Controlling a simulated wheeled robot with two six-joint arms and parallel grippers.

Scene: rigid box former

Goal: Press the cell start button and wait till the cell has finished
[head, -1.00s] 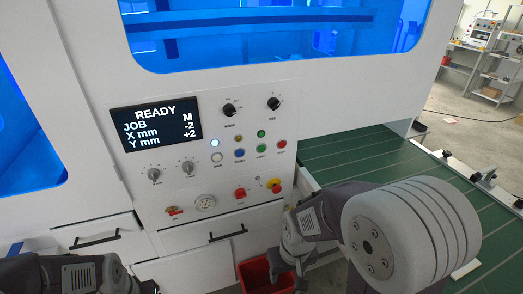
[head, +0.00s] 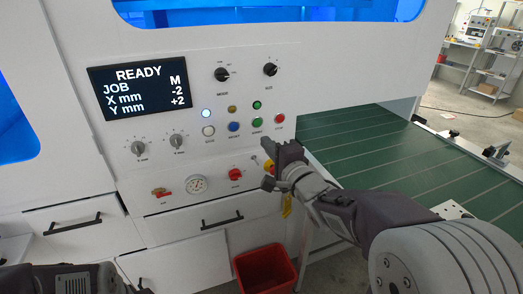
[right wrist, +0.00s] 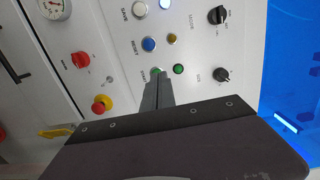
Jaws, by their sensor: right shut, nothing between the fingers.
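The green start button (head: 257,121) sits in the lower button row of the white control panel, between a blue and a red button. My right gripper (head: 267,145) is shut and empty, its fingers pointing at the panel just below that button. In the right wrist view the shut fingertips (right wrist: 157,80) overlap the lower part of the start button (right wrist: 155,71); I cannot tell whether they touch it. The display (head: 140,87) reads READY, JOB M, X mm -2, Y mm +2. Only part of my left arm shows at the bottom left; its fingers are not visible.
A red-and-yellow emergency stop (right wrist: 101,104) is close below the fingers, partly hidden in the head view. A red stop button (head: 280,118) and blue reset button (head: 233,126) flank the start button. A green conveyor (head: 395,155) is at right, a red bin (head: 266,270) below.

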